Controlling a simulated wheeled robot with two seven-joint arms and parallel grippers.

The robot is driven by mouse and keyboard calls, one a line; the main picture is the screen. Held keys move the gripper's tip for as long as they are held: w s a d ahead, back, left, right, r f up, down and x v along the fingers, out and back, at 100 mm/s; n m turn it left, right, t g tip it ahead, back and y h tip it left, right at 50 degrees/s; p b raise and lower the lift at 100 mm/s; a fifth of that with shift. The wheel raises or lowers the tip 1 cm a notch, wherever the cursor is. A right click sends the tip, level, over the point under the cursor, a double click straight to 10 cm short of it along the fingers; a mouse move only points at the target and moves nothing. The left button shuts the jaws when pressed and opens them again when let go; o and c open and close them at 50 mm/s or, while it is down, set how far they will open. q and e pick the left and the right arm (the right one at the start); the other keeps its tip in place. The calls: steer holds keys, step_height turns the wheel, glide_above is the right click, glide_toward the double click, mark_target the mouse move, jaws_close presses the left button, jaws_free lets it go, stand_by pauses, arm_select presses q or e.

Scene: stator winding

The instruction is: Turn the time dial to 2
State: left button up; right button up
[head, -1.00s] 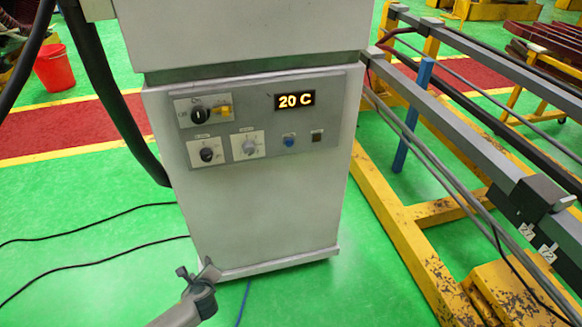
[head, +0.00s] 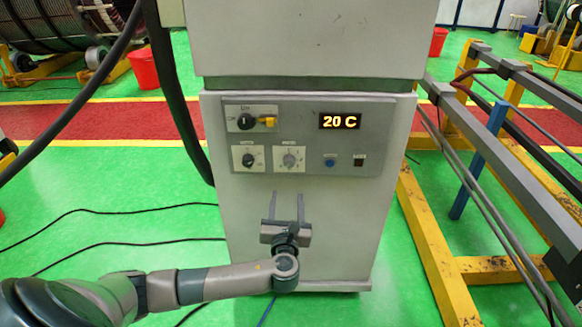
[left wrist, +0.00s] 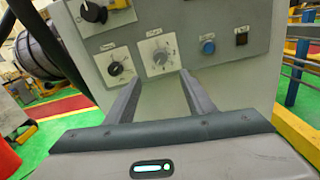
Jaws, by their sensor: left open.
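The control panel (head: 308,134) is on the front of a white cabinet. Its lower row has a black dial (head: 250,160) at left and a grey dial (head: 290,159) to its right, each on a white plate. Their labels are too small to read, so I cannot tell which is the time dial. In the left wrist view the black dial (left wrist: 115,69) and grey dial (left wrist: 160,57) lie just beyond the fingertips. My left gripper (head: 287,197) is open and empty, below the grey dial, fingers pointing up toward the panel. My right gripper is not in view.
A black rotary switch (head: 246,121) with a yellow tag sits above the dials. A display (head: 340,121) reads 20 C. A blue button (head: 330,162) is right of the grey dial. A yellow frame (head: 425,240) with grey rails stands at right. Black cables cross the green floor.

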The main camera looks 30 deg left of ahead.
arm_select(q)
steer(key=shift+w, duration=0.15)
steer(key=p, duration=0.4)
glide_toward(289, 164)
steer(key=x, duration=0.7)
steer(key=shift+w+a, duration=0.15)
steer(key=shift+w, duration=0.2)
steer(key=shift+w+a, duration=0.4)
steer(key=shift+w, duration=0.2)
steer(key=c, duration=1.1)
